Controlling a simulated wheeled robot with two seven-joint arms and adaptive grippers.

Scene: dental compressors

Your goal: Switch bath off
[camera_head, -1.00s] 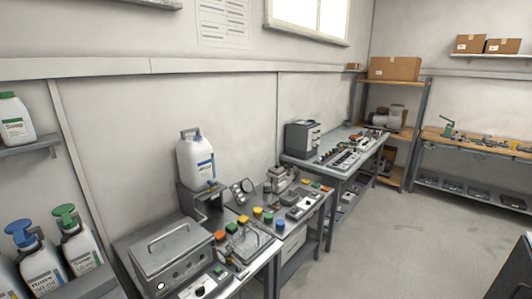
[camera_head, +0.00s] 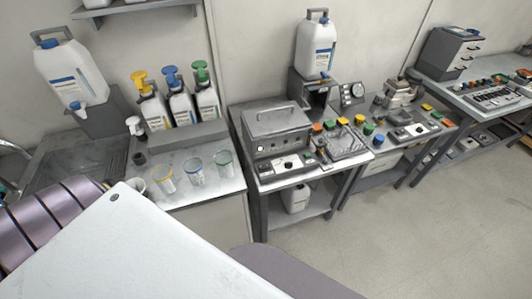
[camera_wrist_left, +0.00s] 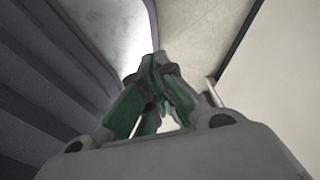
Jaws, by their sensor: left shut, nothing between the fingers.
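The bath appears to be the grey metal box (camera_head: 278,132) with a lid and a bar handle, on a bench in the middle of the head view. Its lid is down. A control panel (camera_head: 287,165) with a dark knob and small buttons runs along its front; the switch setting is too small to read. My left gripper (camera_wrist_left: 158,70) shows only in the left wrist view, with its green-padded fingers together and empty. It is away from the bath, which is not in that view. My right gripper is not in view.
Left of the bath, a bench holds several clear cups (camera_head: 196,172), pump bottles (camera_head: 180,100) and a large white jug (camera_head: 72,75). Right of it are coloured buttons and a metal tray (camera_head: 345,146). Another jug (camera_head: 316,45) stands behind. Open floor (camera_head: 400,235) lies at the front right.

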